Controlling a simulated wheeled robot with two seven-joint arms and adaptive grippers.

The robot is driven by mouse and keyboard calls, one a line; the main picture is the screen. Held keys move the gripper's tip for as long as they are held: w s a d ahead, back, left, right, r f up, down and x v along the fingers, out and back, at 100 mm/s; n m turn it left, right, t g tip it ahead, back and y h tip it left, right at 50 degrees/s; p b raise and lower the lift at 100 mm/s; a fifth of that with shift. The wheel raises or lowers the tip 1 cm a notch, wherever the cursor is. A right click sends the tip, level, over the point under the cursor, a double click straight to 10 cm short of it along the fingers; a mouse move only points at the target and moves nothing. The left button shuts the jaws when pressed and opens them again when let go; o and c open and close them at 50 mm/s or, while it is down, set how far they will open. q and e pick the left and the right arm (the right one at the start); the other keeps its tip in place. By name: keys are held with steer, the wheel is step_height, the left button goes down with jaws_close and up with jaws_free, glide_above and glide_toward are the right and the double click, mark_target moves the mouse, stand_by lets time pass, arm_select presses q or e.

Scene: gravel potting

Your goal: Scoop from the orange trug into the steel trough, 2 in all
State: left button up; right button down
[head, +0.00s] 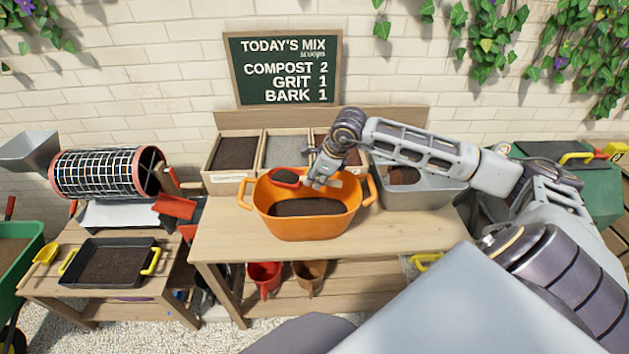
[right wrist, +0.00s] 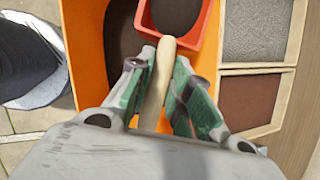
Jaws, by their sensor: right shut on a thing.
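The orange trug (head: 311,226) stands on the potting bench with dark compost (head: 306,208) in it. My right gripper (head: 322,180) is over the trug and shut on the wooden handle of a red scoop (head: 286,177). In the right wrist view the handle (right wrist: 157,85) runs between the fingers (right wrist: 158,80), and the red scoop (right wrist: 207,38) holds dark material. The scoop is at the trug's inner back edge; whether it touches the trug is unclear. The steel trough (head: 430,196) stands right of the trug, partly hidden by my right arm, with some brown material (head: 404,175) inside. My left gripper is not seen.
Wooden bins (head: 236,153) of compost, grit and bark stand behind the trug. A chalkboard (head: 283,68) lists compost 2, grit 1, bark 1. A black tray (head: 112,262) and a mesh drum (head: 105,172) are at the left. Bare bench lies in front of the trug.

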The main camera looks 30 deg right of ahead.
steer(key=shift+s+d+r, duration=0.1)
steer(key=shift+s+r, duration=0.05)
steer(key=shift+r, duration=0.85)
steer(key=shift+s+d+r, duration=0.1)
steer(key=shift+d+r, duration=0.05)
steer(key=shift+r, duration=0.8)
steer(key=shift+s+d+r, duration=0.1)
steer(key=shift+s+r, duration=0.05)
steer(key=shift+r, duration=0.85)
steer(key=shift+r, duration=0.15)
